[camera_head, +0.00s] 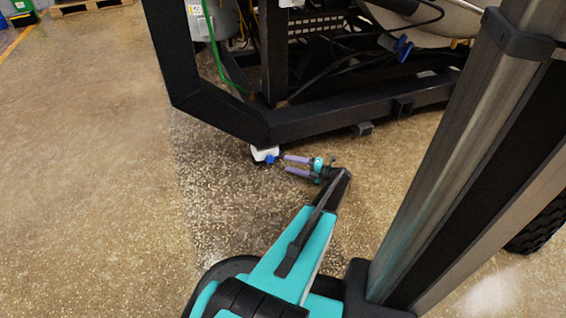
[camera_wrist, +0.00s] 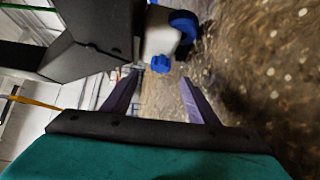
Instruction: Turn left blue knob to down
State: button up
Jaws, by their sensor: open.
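The left blue knob (camera_head: 269,159) is on a small white block (camera_head: 262,152) under the near corner of the black frame. In the wrist view a small lobed blue knob (camera_wrist: 161,64) shows on the white block (camera_wrist: 160,38), with a larger blue round part (camera_wrist: 184,22) beside it. My gripper (camera_head: 286,163) is open, its two purple fingers pointing left toward the knob. In the wrist view my gripper (camera_wrist: 160,76) has the small knob just ahead, between the fingertips in the picture. They look apart; contact cannot be told.
The black frame (camera_head: 340,118) runs just above and behind the gripper. Another blue knob (camera_head: 404,48) sits higher on the right, among cables. A green hose (camera_head: 213,55) hangs at the left. The speckled floor (camera_head: 90,180) is clear to the left.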

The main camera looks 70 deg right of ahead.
jog(key=shift+s+a+r, duration=0.1)
jog(key=shift+s+a, duration=0.05)
jog(key=shift+s, duration=1.05)
jog(key=shift+s+a+r, duration=0.1)
jog(key=shift+s, duration=1.05)
jog(key=shift+s, duration=0.1)
